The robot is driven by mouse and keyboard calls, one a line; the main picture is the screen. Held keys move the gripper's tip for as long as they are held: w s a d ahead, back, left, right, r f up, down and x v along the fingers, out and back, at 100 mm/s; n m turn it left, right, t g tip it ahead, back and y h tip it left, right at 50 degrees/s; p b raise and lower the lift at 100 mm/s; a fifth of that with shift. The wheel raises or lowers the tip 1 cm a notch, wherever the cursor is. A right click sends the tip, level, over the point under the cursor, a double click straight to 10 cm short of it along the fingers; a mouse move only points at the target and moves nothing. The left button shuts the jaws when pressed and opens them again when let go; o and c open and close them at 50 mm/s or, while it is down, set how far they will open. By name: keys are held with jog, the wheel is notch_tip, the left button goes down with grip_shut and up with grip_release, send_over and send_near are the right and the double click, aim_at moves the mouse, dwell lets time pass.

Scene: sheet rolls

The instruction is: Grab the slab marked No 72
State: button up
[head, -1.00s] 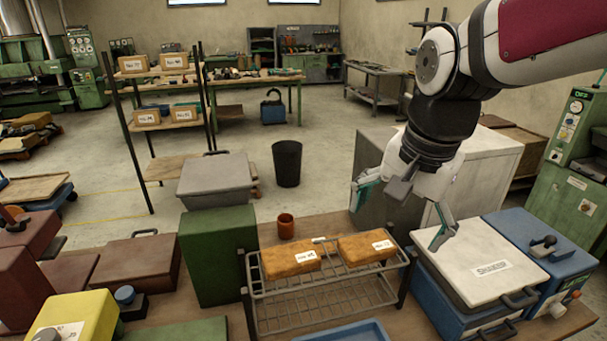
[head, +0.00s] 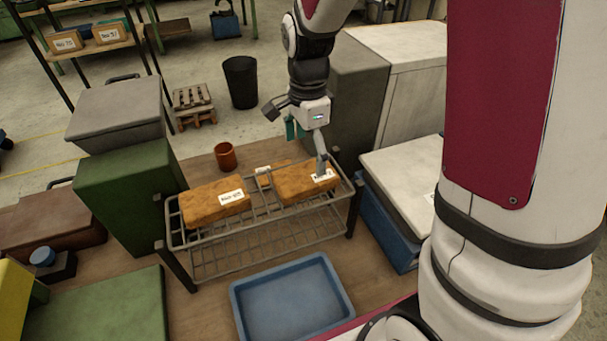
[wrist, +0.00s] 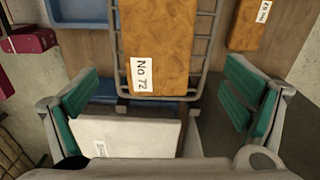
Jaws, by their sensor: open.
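The slab marked No 72 (wrist: 172,45) is an orange-brown block with a white label, seen in the wrist view on a wire rack, at the top middle between the finger lines. In the head view it is the right slab (head: 297,184) on the rack, its label partly covered by a finger. My gripper (head: 308,150) is over the back right part of this slab. In the wrist view my gripper (wrist: 160,98) is open, with green pads wide apart and nothing between them. I cannot tell whether the finger touches the slab.
A second labelled slab (head: 213,202) lies on the left of the grey wire rack (head: 240,262). A blue tray (head: 291,300) is in front. A green box (head: 130,195) stands left, a white-topped blue case (head: 395,180) right.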

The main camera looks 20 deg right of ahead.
aim_at(305, 174)
jog(key=shift+s+a+f+p, duration=0.15)
jog(key=shift+f+p, duration=0.15)
jog(key=shift+f, duration=1.45)
jog(key=shift+s+a+f+p, duration=0.1)
jog(key=shift+f+p, duration=0.2)
jog(key=shift+f, duration=1.4)
jog(key=shift+w, duration=0.1)
jog(key=c, duration=1.6)
jog(key=shift+r, duration=0.2)
